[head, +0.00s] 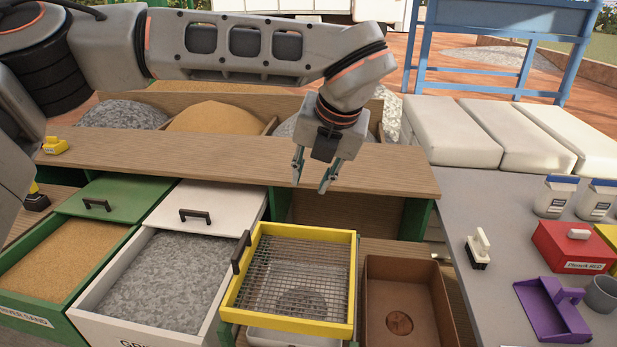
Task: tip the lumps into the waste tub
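A yellow-framed sieve (345,285) with a wire mesh sits over a pale tub (290,338), its dark handle at the left. A round grey patch shows at the mesh; I cannot tell whether it is lumps on it or material below. A brown open box (440,303), perhaps the waste tub, stands just right of the sieve, with a round brown mark on its floor and no lumps visible in it. My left gripper (312,185) is open and empty, pointing down above the wooden shelf's front edge, behind and above the sieve. My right gripper is not in view.
Drawers of sand (60,262) and gravel (165,275) stand left of the sieve. A wooden shelf (220,160) runs behind. The grey table (490,290) at right holds a brush (479,250), a purple scoop (550,312), a red box (570,247), a cup and jars.

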